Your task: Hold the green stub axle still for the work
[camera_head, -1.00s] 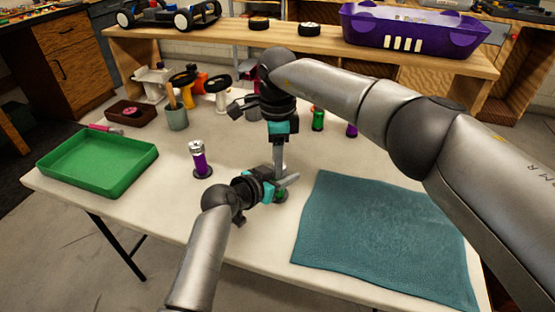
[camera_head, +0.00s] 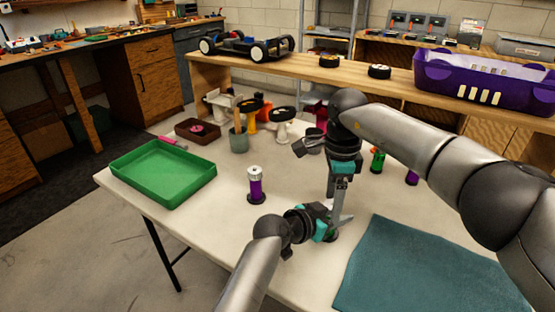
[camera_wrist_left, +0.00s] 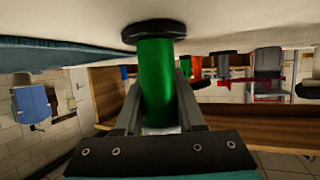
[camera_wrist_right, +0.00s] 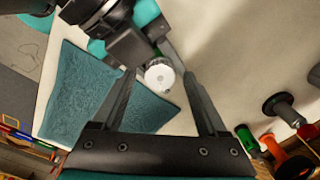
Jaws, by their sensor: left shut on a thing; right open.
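The green stub axle (camera_wrist_left: 156,80) stands between the fingers of my left gripper (camera_wrist_left: 158,105) in the left wrist view, its dark flange against the pale tabletop. My left gripper (camera_head: 335,222) is shut on it, low over the table in the head view, where the grippers hide most of the axle. The right wrist view shows a pale round cap (camera_wrist_right: 159,76), apparently the axle's top, beside the left fingers. My right gripper (camera_wrist_right: 158,90) is open above it, pointing down with a finger on either side. I cannot tell whether it touches.
A purple stub axle (camera_head: 256,186) stands on the table (camera_head: 210,215) left of the grippers. A green tray (camera_head: 150,187) lies at the left and a teal mat (camera_head: 425,275) at the right. Another green part (camera_head: 377,161) and a purple one (camera_head: 412,178) stand behind my right arm.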

